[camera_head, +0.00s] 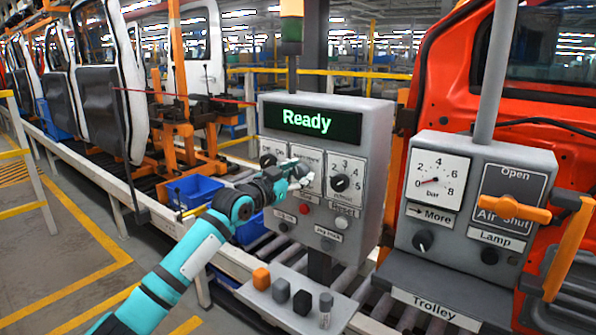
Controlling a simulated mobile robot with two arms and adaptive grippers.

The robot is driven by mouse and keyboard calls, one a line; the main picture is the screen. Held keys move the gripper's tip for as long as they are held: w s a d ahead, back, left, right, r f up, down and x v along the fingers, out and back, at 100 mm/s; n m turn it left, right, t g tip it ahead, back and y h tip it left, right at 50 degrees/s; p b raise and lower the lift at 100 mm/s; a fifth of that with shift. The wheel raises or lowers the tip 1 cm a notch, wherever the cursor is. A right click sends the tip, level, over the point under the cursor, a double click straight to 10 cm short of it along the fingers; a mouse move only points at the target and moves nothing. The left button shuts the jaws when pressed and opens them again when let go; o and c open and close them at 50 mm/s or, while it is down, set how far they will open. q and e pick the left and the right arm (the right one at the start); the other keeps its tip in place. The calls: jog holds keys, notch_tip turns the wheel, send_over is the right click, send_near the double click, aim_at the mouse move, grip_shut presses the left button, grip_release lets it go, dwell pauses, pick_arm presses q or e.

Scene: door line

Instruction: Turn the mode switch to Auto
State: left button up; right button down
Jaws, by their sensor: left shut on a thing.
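My left gripper (302,172), at the end of my teal arm, reaches the grey control box (374,160) from the left. It is shut on the knob of the middle plate (310,156), taken to be the mode switch. The fingers hide this knob and most of its plate, so its pointing direction and the Auto mark cannot be read. A black knob (267,160) sits on the plate to the left. A numbered dial (340,183) sits to the right. The box's display (312,122) reads "Ready" in green. My right gripper is not in view.
Below the switches are a red button (305,207) and a white Reset button (341,223). A shelf (290,308) with several small blocks stands in front. At right, another box (480,190) carries a gauge, knobs and an orange valve handle (515,210). Blue bins (195,190) lie behind my arm.

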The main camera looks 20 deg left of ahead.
pick_arm(q)
jog(key=shift+n+p, duration=0.3)
jog(key=shift+n, duration=1.1)
jog(key=shift+f, duration=0.1)
jog(key=o, duration=1.2)
jog(key=v, duration=1.2)
jog(key=shift+w, duration=0.1)
